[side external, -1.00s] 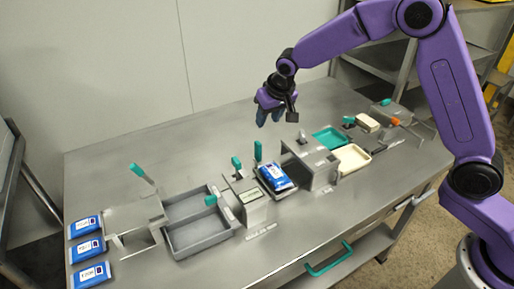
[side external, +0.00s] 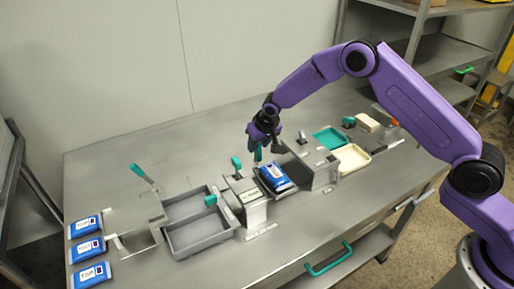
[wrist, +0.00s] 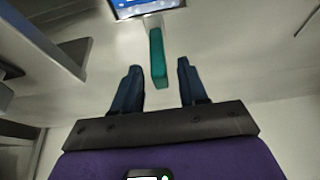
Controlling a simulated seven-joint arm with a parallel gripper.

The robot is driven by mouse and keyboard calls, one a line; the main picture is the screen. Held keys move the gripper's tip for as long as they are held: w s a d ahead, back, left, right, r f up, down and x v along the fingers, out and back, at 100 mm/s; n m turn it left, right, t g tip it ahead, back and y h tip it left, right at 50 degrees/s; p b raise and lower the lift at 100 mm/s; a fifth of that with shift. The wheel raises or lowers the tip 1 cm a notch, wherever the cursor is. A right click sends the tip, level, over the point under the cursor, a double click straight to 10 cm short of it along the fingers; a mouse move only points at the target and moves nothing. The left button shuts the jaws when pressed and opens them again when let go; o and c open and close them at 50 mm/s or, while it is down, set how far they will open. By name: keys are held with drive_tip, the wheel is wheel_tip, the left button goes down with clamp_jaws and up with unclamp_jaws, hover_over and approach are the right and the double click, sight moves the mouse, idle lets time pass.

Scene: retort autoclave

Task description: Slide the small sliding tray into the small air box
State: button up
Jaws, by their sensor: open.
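A blue pouch with a white label (side external: 275,178) lies on the small sliding tray, which it mostly hides. The tray's upright teal handle (side external: 257,152) stands at its far side, and it also shows in the wrist view (wrist: 157,60). The small air box, a grey metal box (side external: 320,174), stands just right of the tray; the tray is outside it. My gripper (side external: 259,150) is open, its fingers pointing down at the handle. In the wrist view my two dark fingers (wrist: 158,72) lie either side of the handle, with gaps; I cannot tell whether they touch it.
A metal block with a teal lever (side external: 252,208) stands left of the tray. A grey two-part bin (side external: 196,240) is further left, with several blue pouches (side external: 88,248) at the far left. A teal tray (side external: 330,139) and cream tray (side external: 352,158) lie right. The table behind is clear.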

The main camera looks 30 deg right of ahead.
drive_tip(key=shift+x, duration=1.45)
clamp_jaws()
drive_tip(key=shift+d, duration=2.2)
unclamp_jaws()
